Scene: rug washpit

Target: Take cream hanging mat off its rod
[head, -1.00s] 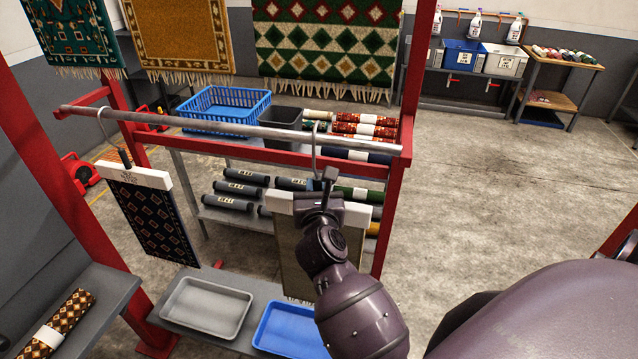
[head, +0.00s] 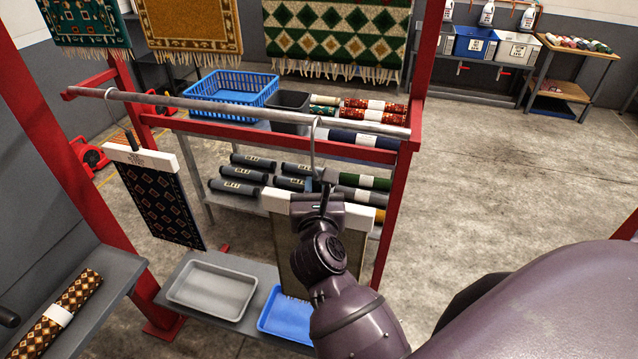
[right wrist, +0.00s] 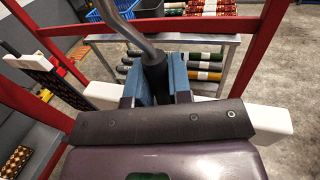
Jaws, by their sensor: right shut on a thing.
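The cream hanging mat (head: 287,248) hangs below a white bar (head: 277,201), partly hidden behind my right arm. My right gripper (head: 326,195) is shut on the dark grip of its hanger, just above the bar. The right wrist view shows the blue fingers on both sides of this dark grip (right wrist: 154,72). The grey hook (head: 315,140) rises from the grip and overlaps the rod (head: 230,111) in the head view. I cannot tell whether the hook rests on the rod or is clear of it. My left gripper is not in view.
A dark patterned mat (head: 160,205) hangs at the rod's left end. Red posts (head: 408,150) frame the rod. Behind are a blue basket (head: 232,97) and shelved rolls. Below are a grey tray (head: 212,290) and a blue tray (head: 285,318). Floor at right is open.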

